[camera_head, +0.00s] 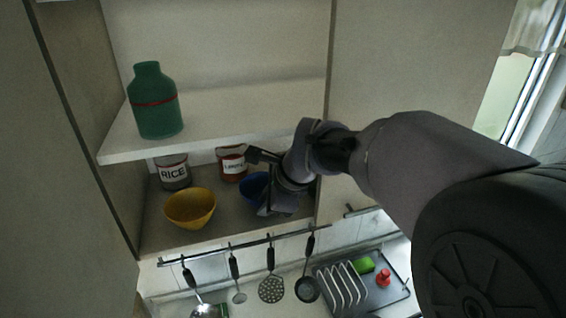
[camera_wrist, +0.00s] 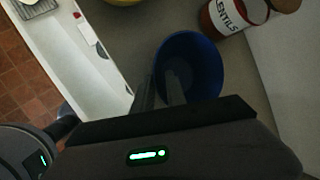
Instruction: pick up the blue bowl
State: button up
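The blue bowl (camera_head: 252,186) stands on the lower cupboard shelf, partly hidden behind my gripper in the head view. In the wrist view the blue bowl (camera_wrist: 202,62) is seen from above, empty, with its near side hidden by my gripper. My gripper (camera_wrist: 161,80) has its two fingers apart at the bowl's left rim. One finger is outside the rim and the other is over the bowl's inside, with a gap between them. In the head view my gripper (camera_head: 262,182) reaches into the cupboard at the bowl; its fingertips are hard to make out there.
A yellow bowl (camera_head: 190,208) stands left of the blue bowl. A rice tin (camera_head: 174,172) and a lentils tin (camera_head: 232,163) stand behind. The upper shelf (camera_head: 230,118) bears a green bottle (camera_head: 155,102). A utensil rail (camera_head: 235,246) hangs below.

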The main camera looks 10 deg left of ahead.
jog(key=shift+w+a+f, duration=0.1)
jog(key=shift+w+f, duration=0.1)
jog(key=shift+w, duration=0.05)
jog(key=shift+s+d+r, duration=0.15)
jog(key=shift+s+d, duration=0.05)
jog(key=shift+s, duration=0.1)
grip_shut()
jog(key=shift+w, duration=0.1)
dwell(0.8)
